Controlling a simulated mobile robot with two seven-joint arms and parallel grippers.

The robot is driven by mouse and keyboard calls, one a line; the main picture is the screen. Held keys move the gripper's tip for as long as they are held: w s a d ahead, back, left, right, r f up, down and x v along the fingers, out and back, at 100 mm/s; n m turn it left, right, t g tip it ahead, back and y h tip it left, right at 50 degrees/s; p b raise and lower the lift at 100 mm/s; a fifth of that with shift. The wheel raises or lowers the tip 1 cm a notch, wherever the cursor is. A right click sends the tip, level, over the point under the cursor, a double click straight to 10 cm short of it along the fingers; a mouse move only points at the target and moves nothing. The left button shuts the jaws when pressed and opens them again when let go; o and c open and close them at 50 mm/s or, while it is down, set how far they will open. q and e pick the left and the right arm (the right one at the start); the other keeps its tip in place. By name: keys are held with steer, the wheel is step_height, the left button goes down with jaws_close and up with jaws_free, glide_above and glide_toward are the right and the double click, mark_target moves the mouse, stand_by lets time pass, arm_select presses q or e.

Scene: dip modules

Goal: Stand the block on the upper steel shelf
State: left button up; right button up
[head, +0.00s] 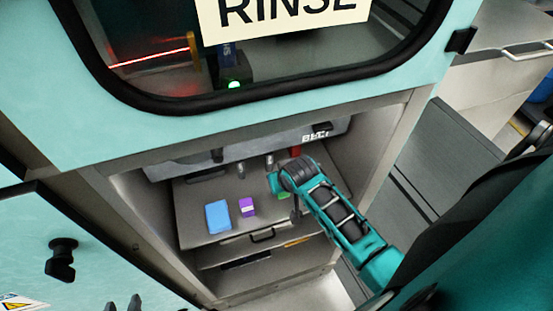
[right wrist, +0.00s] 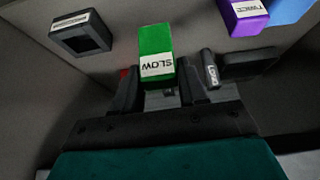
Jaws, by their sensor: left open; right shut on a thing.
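A green block (right wrist: 155,45) with a white label reading "SLOW" sits between the fingers of my right gripper (right wrist: 158,92), which is shut on it. In the head view the green block (head: 284,195) is mostly hidden behind my right wrist, inside the cabinet opening. The upper steel shelf (head: 195,196) is the grey surface in that opening. I cannot tell whether the block touches it.
A blue block (head: 218,216) and a purple block (head: 247,207) stand on the shelf left of the green one. A black square fitting (right wrist: 80,38) shows in the right wrist view. The cabinet's side walls and the windowed panel (head: 110,122) above bound the opening.

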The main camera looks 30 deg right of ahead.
step_height(320, 180, down, 4)
steer(key=shift+f+b, duration=0.2)
steer(key=shift+b, duration=0.4)
steer(key=shift+f, duration=0.25)
steer(key=shift+f, duration=0.1)
steer(key=o, duration=1.1)
